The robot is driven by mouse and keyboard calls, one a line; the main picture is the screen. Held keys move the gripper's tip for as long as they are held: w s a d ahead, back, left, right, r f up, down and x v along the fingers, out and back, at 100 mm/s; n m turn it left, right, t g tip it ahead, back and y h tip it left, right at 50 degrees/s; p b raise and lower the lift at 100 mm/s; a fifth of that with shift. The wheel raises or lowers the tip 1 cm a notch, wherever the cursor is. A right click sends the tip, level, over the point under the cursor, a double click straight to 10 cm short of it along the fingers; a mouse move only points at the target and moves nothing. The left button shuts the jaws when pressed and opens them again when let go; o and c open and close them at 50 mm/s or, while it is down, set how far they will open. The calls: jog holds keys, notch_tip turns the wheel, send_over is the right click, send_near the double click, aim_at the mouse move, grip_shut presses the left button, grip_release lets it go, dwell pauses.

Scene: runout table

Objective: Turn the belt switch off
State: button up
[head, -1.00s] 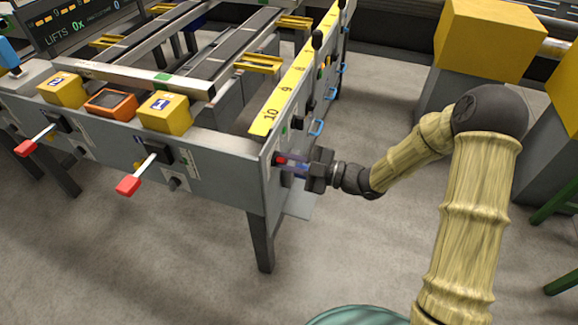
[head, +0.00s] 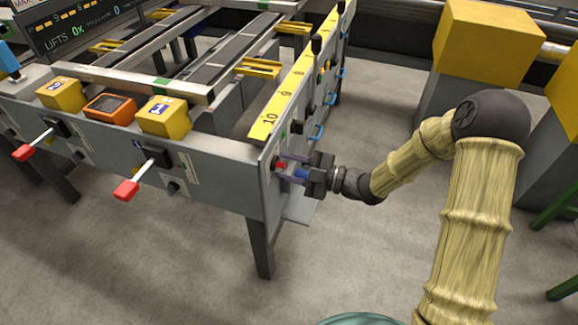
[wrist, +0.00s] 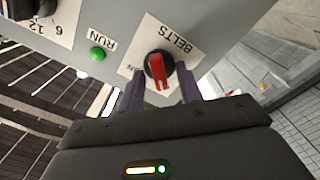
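The belt switch (wrist: 159,68) is a round black knob with a red bar handle, on a white plate marked BELTS. It shows upside down in the wrist view. The red bar points down the picture, slightly tilted, not at the partly hidden ON mark to its left. In the head view the red of the switch (head: 281,165) shows at the end panel of the table. My gripper (wrist: 160,84) is open, with one dark purple finger on each side of the knob. I cannot tell whether the fingers touch it. My gripper (head: 287,168) also shows at the panel in the head view.
A green RUN light (wrist: 97,54) sits beside the switch plate. Black-knobbed levers (head: 317,45) and blue handles (head: 342,72) line the table's right side. A yellow box (head: 490,40) stands at the back right.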

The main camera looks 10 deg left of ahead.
jog(key=s+d+p, duration=0.1)
jog(key=d+p, duration=0.2)
jog(key=d, duration=1.4)
jog(key=shift+s+d, duration=0.15)
jog(key=shift+s, duration=0.05)
jog(key=shift+w, duration=0.1)
